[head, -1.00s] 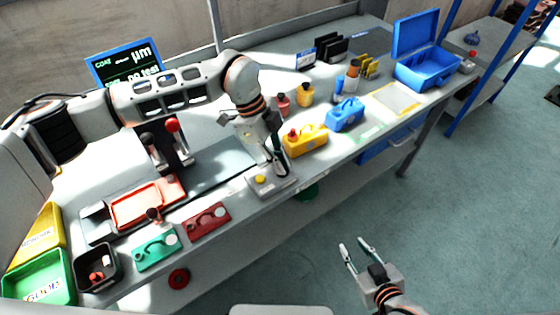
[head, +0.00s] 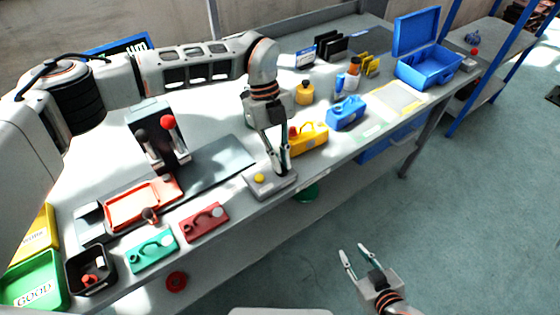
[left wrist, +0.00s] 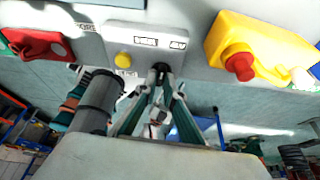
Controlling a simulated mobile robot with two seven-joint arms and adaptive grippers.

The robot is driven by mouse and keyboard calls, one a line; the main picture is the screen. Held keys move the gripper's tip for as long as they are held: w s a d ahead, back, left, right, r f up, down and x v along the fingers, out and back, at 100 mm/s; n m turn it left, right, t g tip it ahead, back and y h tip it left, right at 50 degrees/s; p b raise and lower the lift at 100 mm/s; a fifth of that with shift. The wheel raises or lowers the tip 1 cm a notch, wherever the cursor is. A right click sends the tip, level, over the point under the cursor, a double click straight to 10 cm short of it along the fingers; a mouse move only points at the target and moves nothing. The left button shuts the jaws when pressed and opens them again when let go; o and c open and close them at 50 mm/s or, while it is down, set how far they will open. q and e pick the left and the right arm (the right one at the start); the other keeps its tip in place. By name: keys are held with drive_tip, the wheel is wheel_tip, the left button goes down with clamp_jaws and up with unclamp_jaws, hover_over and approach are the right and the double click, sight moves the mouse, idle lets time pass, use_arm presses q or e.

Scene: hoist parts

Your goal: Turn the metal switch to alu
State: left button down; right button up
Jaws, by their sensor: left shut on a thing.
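The metal switch box (head: 262,190) is a small grey unit with a yellow button (head: 259,178) near the front edge of the bench. In the left wrist view the box (left wrist: 112,36) shows the yellow button (left wrist: 123,60), a black switch knob (left wrist: 160,67) and two small labels too small to read surely. My left gripper (head: 284,170) points down at the box's right part; in the wrist view its fingers (left wrist: 159,82) are shut on the knob, which they partly hide. Which label the knob points to cannot be told. My right gripper (head: 359,258) is open and empty, away from the bench.
A yellow canister (head: 310,138) stands close behind the box, a blue canister (head: 346,113) farther right. A dark red plate (head: 204,222) and a green plate (head: 151,250) lie to the left. A stand with red and black knobs (head: 160,150) is behind left.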

use_arm(q)
drive_tip(key=m+y+b, duration=0.1)
drive_tip(key=m, duration=0.1)
drive_tip(key=m+b, duration=0.1)
drive_tip(key=m, duration=0.1)
drive_tip(key=shift+d+m+y, duration=0.2)
drive_tip(key=shift+m+y, duration=0.2)
use_arm(e)
drive_tip(key=f, duration=0.2)
drive_tip(key=shift+s+f, duration=0.3)
drive_tip(key=shift+f, duration=0.1)
use_arm(q)
drive_tip(key=shift+g, duration=0.3)
drive_tip(key=c, duration=2.1)
unclamp_jaws()
drive_tip(key=shift+c, duration=0.2)
use_arm(e)
drive_tip(key=shift+f, duration=0.1)
use_arm(q)
drive_tip(key=v, duration=1.2)
drive_tip(key=shift+d, duration=0.1)
use_arm(e)
drive_tip(key=shift+s, duration=0.1)
